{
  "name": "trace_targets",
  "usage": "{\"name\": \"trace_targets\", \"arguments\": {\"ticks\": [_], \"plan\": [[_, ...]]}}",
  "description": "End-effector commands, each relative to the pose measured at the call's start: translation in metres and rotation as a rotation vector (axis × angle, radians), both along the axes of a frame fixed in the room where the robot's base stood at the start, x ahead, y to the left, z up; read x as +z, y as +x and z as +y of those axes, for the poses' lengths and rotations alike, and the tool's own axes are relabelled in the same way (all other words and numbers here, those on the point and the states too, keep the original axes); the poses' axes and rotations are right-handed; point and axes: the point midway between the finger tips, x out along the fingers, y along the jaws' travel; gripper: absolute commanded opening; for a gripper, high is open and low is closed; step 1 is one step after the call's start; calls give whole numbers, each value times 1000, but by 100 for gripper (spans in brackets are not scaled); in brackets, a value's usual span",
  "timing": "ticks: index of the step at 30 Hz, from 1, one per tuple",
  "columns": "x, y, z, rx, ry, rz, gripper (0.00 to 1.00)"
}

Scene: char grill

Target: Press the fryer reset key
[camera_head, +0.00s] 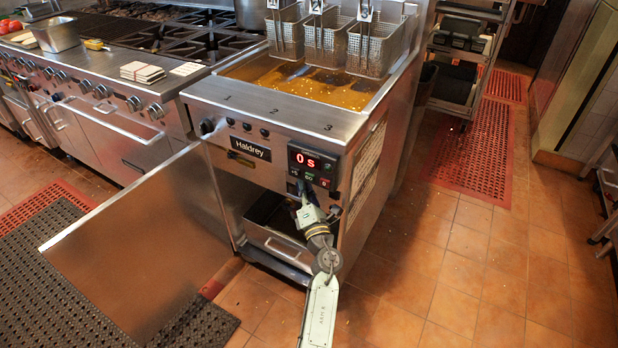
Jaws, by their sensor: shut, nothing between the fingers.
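The steel fryer (258,134) stands in the middle with golden oil in its open top. Its black control panel (312,167) is on the front right and shows "0 s" in red digits. A row of small keys sits under the display; the labels are too small to read surely, and a reddish one (324,182) is at the right end. My gripper (301,188) is shut and empty, at the lower left of the panel. Its tip overlaps the panel's lower edge; I cannot tell whether it touches a key. My arm comes up from below.
The fryer's cabinet door (145,245) hangs open to the left. Several wire baskets (372,48) hang over the oil. A range (110,105) stands at left. Black mats (50,262) lie at lower left.

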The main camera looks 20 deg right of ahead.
Motion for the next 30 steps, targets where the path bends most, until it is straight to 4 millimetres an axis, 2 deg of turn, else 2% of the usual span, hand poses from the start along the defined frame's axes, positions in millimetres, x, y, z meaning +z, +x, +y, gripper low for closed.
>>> {"name": "trace_targets", "arguments": {"ticks": [1, 9, 18, 30], "plan": [[6, 0, -7, -11, 7, -9, 0], [6, -9, 2, -12, 5, -9, 0], [4, -9, 6, -5, 1, -6, 0], [4, -32, 36, -3, 1, -5, 0]]}}
